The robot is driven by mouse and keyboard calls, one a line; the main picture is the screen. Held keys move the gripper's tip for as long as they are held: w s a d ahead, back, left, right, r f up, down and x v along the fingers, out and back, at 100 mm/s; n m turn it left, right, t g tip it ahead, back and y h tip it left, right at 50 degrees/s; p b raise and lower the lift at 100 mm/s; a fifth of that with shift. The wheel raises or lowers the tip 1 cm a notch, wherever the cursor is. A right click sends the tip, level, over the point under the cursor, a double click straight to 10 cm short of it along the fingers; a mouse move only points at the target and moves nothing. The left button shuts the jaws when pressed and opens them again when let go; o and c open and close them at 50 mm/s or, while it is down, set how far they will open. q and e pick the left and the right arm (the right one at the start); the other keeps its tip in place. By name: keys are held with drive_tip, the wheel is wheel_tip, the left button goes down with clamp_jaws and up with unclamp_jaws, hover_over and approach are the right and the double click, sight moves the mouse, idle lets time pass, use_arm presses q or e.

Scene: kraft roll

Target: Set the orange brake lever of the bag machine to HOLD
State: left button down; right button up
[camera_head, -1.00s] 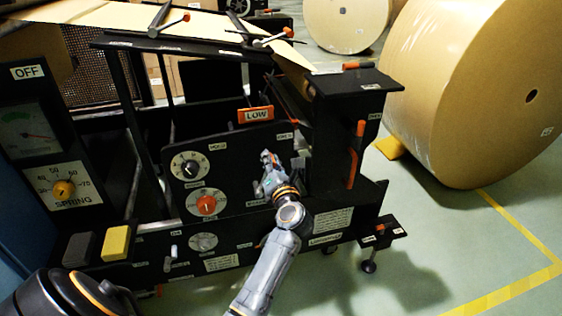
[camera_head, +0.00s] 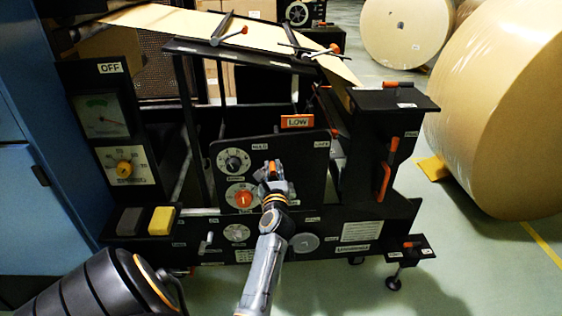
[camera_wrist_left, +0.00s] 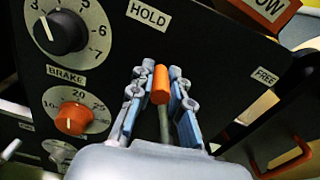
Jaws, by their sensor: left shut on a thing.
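The orange-tipped brake lever (camera_wrist_left: 161,85) stands on the black front panel of the bag machine (camera_head: 290,165). My left gripper (camera_wrist_left: 155,92) is shut on the lever, with a finger on each side of its orange tip and the grey shaft showing below. In the head view my left gripper (camera_head: 274,172) hides most of the lever. The lever is just to the right of and below the HOLD label (camera_wrist_left: 148,13), and well away from the FREE label (camera_wrist_left: 266,76). My right gripper is not in view.
A black-knobbed dial (camera_head: 234,162) and a red-knobbed dial (camera_head: 242,198) sit left of the gripper. An orange LOW tag (camera_head: 297,121) is above the panel. A large kraft roll (camera_head: 500,110) stands at the right, with open floor in front.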

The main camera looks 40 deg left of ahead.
use_arm(q)
drive_tip(key=shift+s+a+f, duration=0.4)
drive_tip(key=shift+s+f, duration=0.05)
drive_tip(key=shift+s, duration=0.05)
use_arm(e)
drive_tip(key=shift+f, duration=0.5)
use_arm(q)
drive_tip(key=shift+f, duration=0.1)
drive_tip(key=c, duration=1.3)
unclamp_jaws()
drive_tip(key=shift+a, duration=0.1)
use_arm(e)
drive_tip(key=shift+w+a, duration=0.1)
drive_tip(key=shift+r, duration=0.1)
use_arm(q)
wheel_tip(320, 180, up, 10)
